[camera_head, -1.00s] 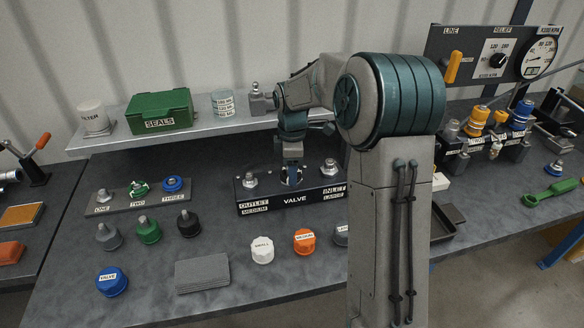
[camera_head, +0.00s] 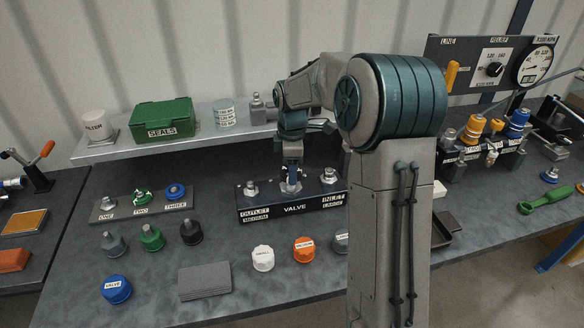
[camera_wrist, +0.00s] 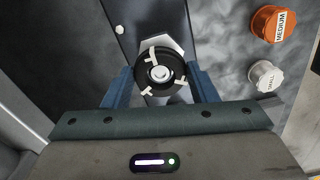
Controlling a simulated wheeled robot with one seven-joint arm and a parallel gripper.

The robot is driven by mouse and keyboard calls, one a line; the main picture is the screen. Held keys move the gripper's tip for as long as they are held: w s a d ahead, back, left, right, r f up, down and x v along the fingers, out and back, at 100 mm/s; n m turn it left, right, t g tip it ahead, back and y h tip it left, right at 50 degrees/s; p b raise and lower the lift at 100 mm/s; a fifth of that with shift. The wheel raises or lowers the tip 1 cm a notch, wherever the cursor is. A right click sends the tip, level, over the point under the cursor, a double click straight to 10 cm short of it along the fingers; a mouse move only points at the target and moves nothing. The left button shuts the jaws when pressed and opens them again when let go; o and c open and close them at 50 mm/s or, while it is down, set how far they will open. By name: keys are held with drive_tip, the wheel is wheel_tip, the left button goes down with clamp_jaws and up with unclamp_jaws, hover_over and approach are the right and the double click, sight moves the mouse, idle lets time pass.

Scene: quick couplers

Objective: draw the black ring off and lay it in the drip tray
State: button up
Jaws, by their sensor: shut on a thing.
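The black ring (camera_wrist: 145,68) with white clips sits around a bright metal fitting in the wrist view. My gripper (camera_wrist: 160,84) is shut on the ring, with a blue finger on each side. In the head view my gripper (camera_head: 291,183) points down at the middle of the black valve block (camera_head: 294,208), between the outlet and inlet fittings. The ring is too small and covered to make out there. I cannot tell whether the ring has shifted along the fitting. A dark tray (camera_head: 443,236), apparently the drip tray, is partly hidden behind my arm at the right.
A raised shelf (camera_head: 190,142) with a green seals box (camera_head: 163,117) runs behind the block. White (camera_head: 263,258) and orange (camera_head: 304,250) caps stand in front. A rack holding one-two-three couplers (camera_head: 142,206) is at left. The front left bench has clear patches.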

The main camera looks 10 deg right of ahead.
drive_tip(key=shift+r+p, duration=0.8)
drive_tip(key=shift+r, duration=0.35)
wheel_tip(320, 180, up, 4)
drive_tip(key=p, duration=0.3)
idle(0.3)
